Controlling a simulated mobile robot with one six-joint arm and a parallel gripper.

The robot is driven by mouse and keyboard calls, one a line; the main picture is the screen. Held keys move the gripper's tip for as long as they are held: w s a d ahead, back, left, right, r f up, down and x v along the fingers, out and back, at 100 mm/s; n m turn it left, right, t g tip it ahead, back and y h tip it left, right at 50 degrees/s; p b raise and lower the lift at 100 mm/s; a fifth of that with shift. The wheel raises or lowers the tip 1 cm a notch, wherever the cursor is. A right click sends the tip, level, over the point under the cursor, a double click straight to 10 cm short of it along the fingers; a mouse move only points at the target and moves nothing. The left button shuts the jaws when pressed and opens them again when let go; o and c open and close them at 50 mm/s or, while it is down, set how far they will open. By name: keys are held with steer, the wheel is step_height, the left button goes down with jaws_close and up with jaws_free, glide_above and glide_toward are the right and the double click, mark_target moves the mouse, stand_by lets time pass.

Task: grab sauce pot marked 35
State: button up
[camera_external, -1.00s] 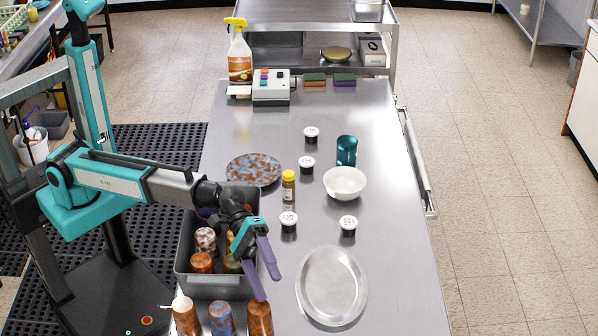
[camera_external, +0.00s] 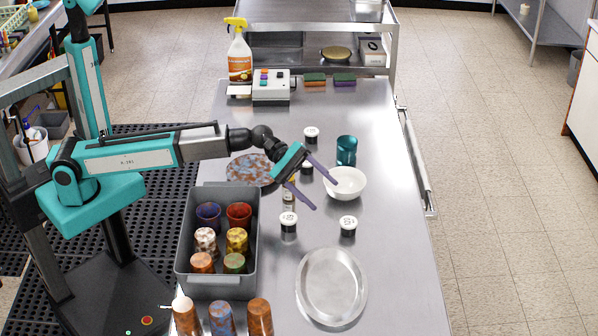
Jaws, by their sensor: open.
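One pot (camera_external: 311,134) is at the back, a second (camera_external: 307,170) is mostly hidden behind my gripper, and two stand nearer, one at left (camera_external: 288,223) and one at right (camera_external: 348,226). The lid marks are too small to read surely, so I cannot tell which is 35. My gripper (camera_external: 325,196) is open and empty, raised over the middle of the table. Its purple fingers point right and down, above and behind the two nearer pots, overlapping the white bowl's edge in the picture.
A white bowl (camera_external: 347,184) and teal cup (camera_external: 347,150) stand right of my gripper. A grey bin (camera_external: 217,284) of cups is at left; an oval metal tray (camera_external: 332,288) lies in front.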

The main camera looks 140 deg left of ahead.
steer(key=s+a+n+y, duration=0.2)
steer(key=s+a, duration=0.5)
steer(key=a, duration=0.1)
steer(key=n+g, duration=0.1)
steer(key=n, duration=0.5)
glide_above(307, 166)
steer(key=s, duration=0.3)
steer(key=shift+y, duration=0.3)
step_height(307, 166, down, 5)
steer(key=shift+s+d+r+p, duration=0.1)
steer(key=shift+s+p, duration=0.05)
steer(key=shift+p, duration=0.25)
steer(key=s+f+n, duration=0.1)
steer(key=s, duration=0.1)
steer(key=s+f+n, duration=0.1)
steer(key=s, duration=0.2)
steer(key=s+f+n, duration=0.1)
steer(key=s, duration=0.2)
steer(key=shift+a+g+h, duration=0.2)
steer(key=shift+g+h, duration=0.1)
steer(key=shift+h, duration=0.1)
steer(key=shift+w, duration=0.15)
steer(key=shift+p+x, duration=0.65)
steer(key=shift+x, duration=3.55)
steer(key=shift+w+a, duration=0.1)
